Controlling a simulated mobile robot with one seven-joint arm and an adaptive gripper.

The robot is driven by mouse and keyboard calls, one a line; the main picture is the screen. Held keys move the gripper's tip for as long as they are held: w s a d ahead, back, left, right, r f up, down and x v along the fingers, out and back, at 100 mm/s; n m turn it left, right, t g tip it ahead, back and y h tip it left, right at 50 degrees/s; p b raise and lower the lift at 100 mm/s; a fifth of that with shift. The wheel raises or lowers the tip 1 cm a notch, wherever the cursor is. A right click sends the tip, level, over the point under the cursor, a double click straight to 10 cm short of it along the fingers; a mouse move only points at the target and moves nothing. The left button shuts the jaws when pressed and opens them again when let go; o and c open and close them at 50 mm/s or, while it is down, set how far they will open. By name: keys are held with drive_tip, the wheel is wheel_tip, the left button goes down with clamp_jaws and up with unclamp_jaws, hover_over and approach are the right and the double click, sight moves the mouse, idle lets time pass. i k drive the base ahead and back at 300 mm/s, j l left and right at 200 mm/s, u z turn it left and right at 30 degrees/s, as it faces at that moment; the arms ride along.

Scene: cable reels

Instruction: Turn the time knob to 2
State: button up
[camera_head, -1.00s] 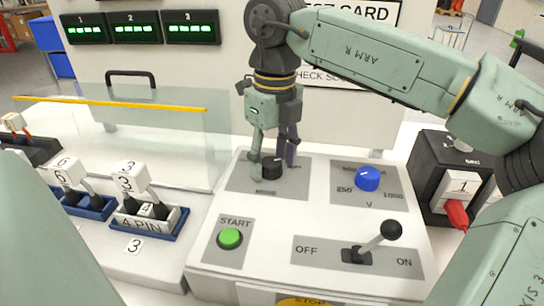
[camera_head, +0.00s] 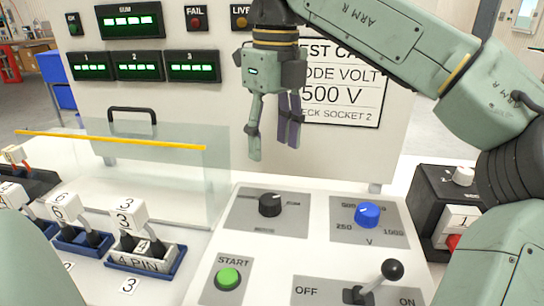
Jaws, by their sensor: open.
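The black knob (camera_head: 270,204) sits on a grey plate (camera_head: 244,222) at the upper left of the white control panel. Its pale pointer line aims to the right. The small labels around it are too blurred to read. My gripper (camera_head: 274,152) hangs above and behind the black knob, apart from it, with its fingers pointing down. It is open and empty.
A blue knob (camera_head: 368,214) marked V stands to the right. In front are a green START button (camera_head: 228,278) and an OFF/ON lever (camera_head: 391,270). A clear guard (camera_head: 150,170) and several plug blocks (camera_head: 127,214) are at the left. A test card (camera_head: 345,90) hangs behind.

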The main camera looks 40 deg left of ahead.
sight(464, 176)
drive_tip(key=k+l, duration=0.8)
drive_tip(key=k, duration=0.05)
